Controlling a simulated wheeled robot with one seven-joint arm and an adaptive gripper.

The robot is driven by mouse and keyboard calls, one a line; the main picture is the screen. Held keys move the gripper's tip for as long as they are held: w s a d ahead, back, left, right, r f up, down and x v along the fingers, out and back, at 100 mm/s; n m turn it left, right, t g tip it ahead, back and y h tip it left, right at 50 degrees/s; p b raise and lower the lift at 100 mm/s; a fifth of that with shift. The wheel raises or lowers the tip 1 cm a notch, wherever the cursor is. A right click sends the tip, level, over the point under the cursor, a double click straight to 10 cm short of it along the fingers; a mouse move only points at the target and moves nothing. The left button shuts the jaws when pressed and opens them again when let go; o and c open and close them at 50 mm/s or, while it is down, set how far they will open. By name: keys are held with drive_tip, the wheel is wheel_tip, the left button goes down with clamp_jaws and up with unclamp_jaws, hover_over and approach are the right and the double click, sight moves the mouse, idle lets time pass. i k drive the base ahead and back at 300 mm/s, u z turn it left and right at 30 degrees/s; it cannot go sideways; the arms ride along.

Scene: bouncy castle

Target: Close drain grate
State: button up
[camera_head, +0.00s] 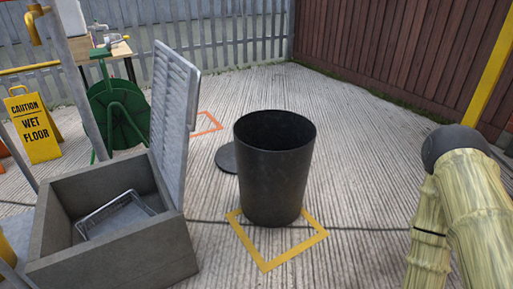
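The drain grate (176,112) is a grey slatted metal panel. It stands nearly upright, tilted, at the right side of a grey concrete drain box (120,254) in the left foreground. The box is open at the top. A small wire basket (108,213) lies inside it. The lower end of the grate meets the box near its right rim; any hinge there is too small to make out. My gripper is not in view.
A black open bin (272,178) stands on a yellow floor square (267,268) right of the box. A dark round lid (226,158) lies behind the bin. A green hose reel (117,110) and a yellow wet-floor sign (35,125) stand behind the box.

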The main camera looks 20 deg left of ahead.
sight(171, 127)
drive_tip(key=z, duration=0.75)
drive_tip(key=k, duration=1.25)
drive_tip(key=u, duration=1.2)
drive_tip(key=i, duration=1.65)
